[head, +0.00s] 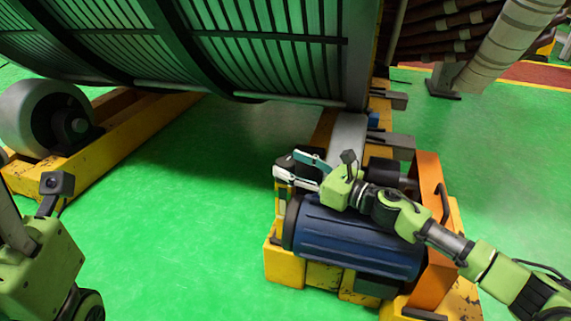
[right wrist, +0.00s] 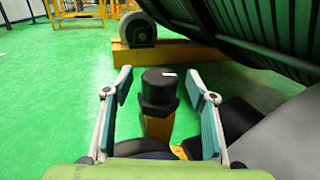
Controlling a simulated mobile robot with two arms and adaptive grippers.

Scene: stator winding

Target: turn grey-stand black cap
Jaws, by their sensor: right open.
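The black cap (right wrist: 159,92) stands upright on top of a yellow post (right wrist: 158,127) in the right wrist view. In the head view the cap (head: 302,158) is partly hidden behind my right gripper's fingers. My right gripper (head: 297,168) is open, with its two teal-padded fingers on either side of the cap. In the right wrist view, gaps show between the cap and both fingers of this gripper (right wrist: 159,76). My left arm stands at the left edge of the head view, and its fingers do not show.
A blue ribbed motor (head: 350,240) on a yellow base (head: 285,269) lies just below my right gripper. A large slatted cylinder (head: 240,45) hangs over the back. A grey roller (head: 35,115) sits on a yellow beam at left. Green floor between is clear.

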